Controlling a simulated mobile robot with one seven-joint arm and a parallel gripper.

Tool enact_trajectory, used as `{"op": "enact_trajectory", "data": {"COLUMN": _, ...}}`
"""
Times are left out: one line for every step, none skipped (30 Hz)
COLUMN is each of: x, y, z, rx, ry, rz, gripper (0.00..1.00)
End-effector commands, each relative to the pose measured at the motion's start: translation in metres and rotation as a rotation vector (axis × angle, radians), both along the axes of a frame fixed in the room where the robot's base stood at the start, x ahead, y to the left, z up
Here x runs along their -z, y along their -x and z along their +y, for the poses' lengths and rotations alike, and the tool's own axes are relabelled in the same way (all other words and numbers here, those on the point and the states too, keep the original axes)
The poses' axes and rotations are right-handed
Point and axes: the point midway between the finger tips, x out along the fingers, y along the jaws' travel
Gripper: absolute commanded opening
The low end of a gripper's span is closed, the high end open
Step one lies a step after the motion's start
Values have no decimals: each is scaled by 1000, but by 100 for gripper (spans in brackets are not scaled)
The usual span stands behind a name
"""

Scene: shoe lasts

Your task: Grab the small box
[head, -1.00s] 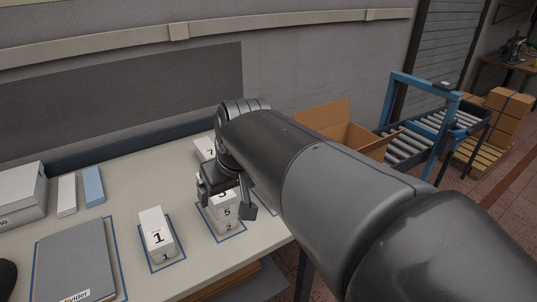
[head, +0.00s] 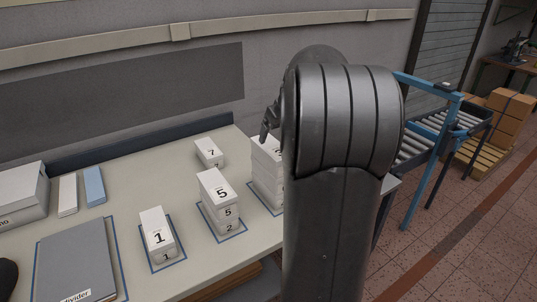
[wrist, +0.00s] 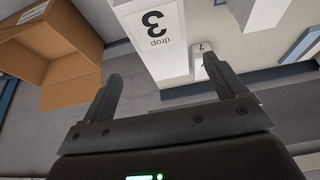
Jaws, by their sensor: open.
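Several small white numbered boxes stand on the table, and I cannot tell which one the task means. Box 1 (head: 157,229) is at the front. Box 7 (head: 208,151) lies further back. A taller white stack (head: 266,165) is partly hidden by my arm. In the wrist view, a white box marked "3 drop" (wrist: 158,30) lies ahead of my gripper (wrist: 161,69), and box 7 (wrist: 202,48) shows beyond. My gripper is open, with nothing held; in the head view only a finger shows beside the tall stack.
An open cardboard box (wrist: 50,55) shows in the wrist view. A grey divider binder (head: 76,262), a white box (head: 22,195) and a blue box (head: 94,186) are at the table's left. A roller conveyor (head: 418,143) stands at right.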

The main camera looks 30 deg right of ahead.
Motion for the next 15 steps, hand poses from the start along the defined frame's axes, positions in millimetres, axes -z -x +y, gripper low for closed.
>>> {"op": "enact_trajectory", "data": {"x": 10, "y": -3, "z": 1, "rx": -1, "ry": -3, "rz": 3, "gripper": 89}}
{"op": "enact_trajectory", "data": {"x": 14, "y": -5, "z": 1, "rx": -1, "ry": -3, "rz": 4, "gripper": 89}}
{"op": "enact_trajectory", "data": {"x": 20, "y": -8, "z": 1, "rx": -1, "ry": -3, "rz": 4, "gripper": 89}}
{"op": "enact_trajectory", "data": {"x": 25, "y": -10, "z": 1, "rx": -1, "ry": -3, "rz": 4, "gripper": 89}}
{"op": "enact_trajectory", "data": {"x": 28, "y": -12, "z": 1, "rx": -1, "ry": -3, "rz": 4, "gripper": 89}}
{"op": "enact_trajectory", "data": {"x": 32, "y": -14, "z": 1, "rx": 0, "ry": -1, "rz": 2, "gripper": 89}}
{"op": "enact_trajectory", "data": {"x": 35, "y": -15, "z": 1, "rx": 0, "ry": -1, "rz": 2, "gripper": 89}}
{"op": "enact_trajectory", "data": {"x": 37, "y": -16, "z": 1, "rx": 0, "ry": -1, "rz": 2, "gripper": 89}}
{"op": "enact_trajectory", "data": {"x": 39, "y": -17, "z": 1, "rx": 0, "ry": -1, "rz": 2, "gripper": 89}}
{"op": "enact_trajectory", "data": {"x": 40, "y": -17, "z": 1, "rx": 0, "ry": -1, "rz": 2, "gripper": 89}}
{"op": "enact_trajectory", "data": {"x": 41, "y": -18, "z": 2, "rx": 0, "ry": -1, "rz": 2, "gripper": 89}}
{"op": "enact_trajectory", "data": {"x": 43, "y": -19, "z": 2, "rx": 0, "ry": -1, "rz": 2, "gripper": 89}}
{"op": "enact_trajectory", "data": {"x": 45, "y": -20, "z": 2, "rx": 0, "ry": -1, "rz": 2, "gripper": 89}}
{"op": "enact_trajectory", "data": {"x": 47, "y": -21, "z": 2, "rx": 0, "ry": -1, "rz": 2, "gripper": 89}}
{"op": "enact_trajectory", "data": {"x": 51, "y": -23, "z": 3, "rx": 0, "ry": -1, "rz": 2, "gripper": 89}}
